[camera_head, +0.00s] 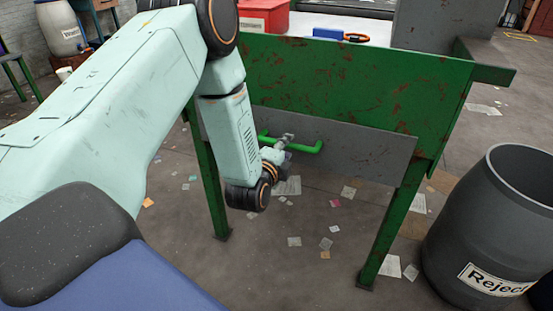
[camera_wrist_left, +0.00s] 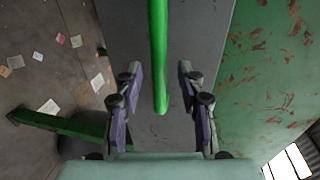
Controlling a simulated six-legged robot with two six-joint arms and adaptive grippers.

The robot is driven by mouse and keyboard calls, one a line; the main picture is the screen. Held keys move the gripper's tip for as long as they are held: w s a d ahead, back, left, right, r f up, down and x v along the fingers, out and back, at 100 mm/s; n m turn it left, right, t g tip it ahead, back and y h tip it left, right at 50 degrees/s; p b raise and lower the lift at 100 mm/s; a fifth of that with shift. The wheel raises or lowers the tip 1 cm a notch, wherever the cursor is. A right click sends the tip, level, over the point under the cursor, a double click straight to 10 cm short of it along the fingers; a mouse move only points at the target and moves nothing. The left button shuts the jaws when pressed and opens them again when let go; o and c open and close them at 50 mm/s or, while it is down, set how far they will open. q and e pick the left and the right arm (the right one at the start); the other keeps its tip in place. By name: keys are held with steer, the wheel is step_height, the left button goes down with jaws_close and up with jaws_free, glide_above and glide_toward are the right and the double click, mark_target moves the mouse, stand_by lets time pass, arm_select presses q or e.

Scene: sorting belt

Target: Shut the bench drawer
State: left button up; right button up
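The bench drawer (camera_head: 365,145) is a grey front panel below the rusty green apron of the bench (camera_head: 350,85). How far it stands out is hard to tell. Its bright green bar handle (camera_head: 308,149) is partly hidden by my left gripper (camera_head: 285,141). In the left wrist view the handle (camera_wrist_left: 158,45) runs down between the fingers of my left gripper (camera_wrist_left: 158,78). The fingers are spread on either side of it, with gaps, and the grey drawer front (camera_wrist_left: 205,30) lies beyond. My right gripper is not in view.
A dark barrel marked "Reject" (camera_head: 490,225) stands to the right of the bench. Green bench legs (camera_head: 395,230) stand below the apron. Scraps of paper (camera_head: 292,186) litter the floor. A red box (camera_head: 265,14) and a blue item (camera_head: 328,33) are at the back.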

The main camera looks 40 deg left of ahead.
arm_select(q)
steer(key=v, duration=0.8)
steer(key=shift+s, duration=0.3)
steer(key=shift+d+r, duration=0.1)
steer(key=s+d+f+n+g+h+p, duration=0.25)
steer(key=s+d+f+n+g, duration=0.4)
steer(key=s+f+n, duration=0.4)
steer(key=s+d+f+n+g+p, duration=0.1)
steer(key=s+g, duration=0.3)
steer(key=s, duration=0.6)
steer(key=s+d+f+n+g+h+p, duration=0.1)
steer(key=s+n+g+p, duration=0.3)
steer(key=s, duration=0.6)
steer(key=shift+s+d+f+g, duration=0.25)
steer(key=shift+d+f+g, duration=0.1)
steer(key=shift+d, duration=0.55)
